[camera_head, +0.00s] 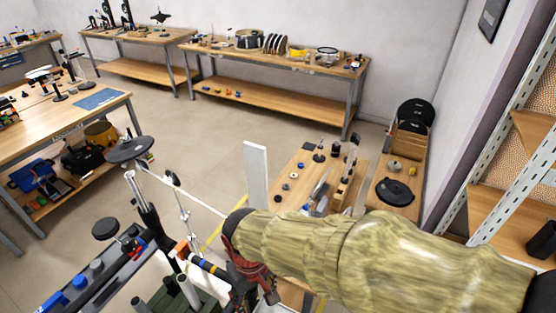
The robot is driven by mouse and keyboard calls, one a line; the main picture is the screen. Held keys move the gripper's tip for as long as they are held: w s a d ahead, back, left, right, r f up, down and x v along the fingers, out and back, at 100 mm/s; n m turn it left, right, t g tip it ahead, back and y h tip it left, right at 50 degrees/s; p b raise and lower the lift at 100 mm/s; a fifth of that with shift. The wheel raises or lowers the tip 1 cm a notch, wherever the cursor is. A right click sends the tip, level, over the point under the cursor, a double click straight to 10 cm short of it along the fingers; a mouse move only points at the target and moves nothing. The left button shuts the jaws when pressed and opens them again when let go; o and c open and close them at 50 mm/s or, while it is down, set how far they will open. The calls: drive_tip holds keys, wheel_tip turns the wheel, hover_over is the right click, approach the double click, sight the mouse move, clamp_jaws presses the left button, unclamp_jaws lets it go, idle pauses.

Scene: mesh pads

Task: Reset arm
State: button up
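My arm, with a mottled yellow-green surface, reaches in from the lower right across the front of the head view. My gripper (262,290), dark with reddish parts, hangs at its left end near the bottom edge. It is over or close to a cluttered area of stands and tubes; I cannot tell whether it touches anything. The fingertips are small and partly lost among the clutter, so their opening and any held thing cannot be made out. The arm hides part of the small bench behind it.
A wooden bench (296,168) with small parts and an upright white panel (256,175) stands just beyond my arm. Close at lower left are metal stands and a round dark disc (130,150). Shelving (500,200) is at right. Open floor (215,125) lies toward the back benches.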

drive_tip(key=d+r+m+t+b, duration=0.2)
drive_tip(key=d+b, duration=0.1)
drive_tip(key=d, duration=0.5)
drive_tip(key=s+d+r+m+t+b, duration=0.1)
drive_tip(key=d+r+m+t+b, duration=0.1)
drive_tip(key=d, duration=0.6)
drive_tip(key=s+d+r+m+t+b, duration=0.1)
drive_tip(key=d+r+m+b, duration=0.1)
drive_tip(key=d, duration=0.6)
drive_tip(key=m+b, duration=0.1)
drive_tip(key=b, duration=0.1)
drive_tip(key=shift+s+d+r+t+b, duration=0.2)
drive_tip(key=shift+t+b, duration=0.1)
drive_tip(key=shift+t, duration=0.1)
drive_tip(key=shift+a, duration=0.1)
drive_tip(key=shift+c, duration=1.2)
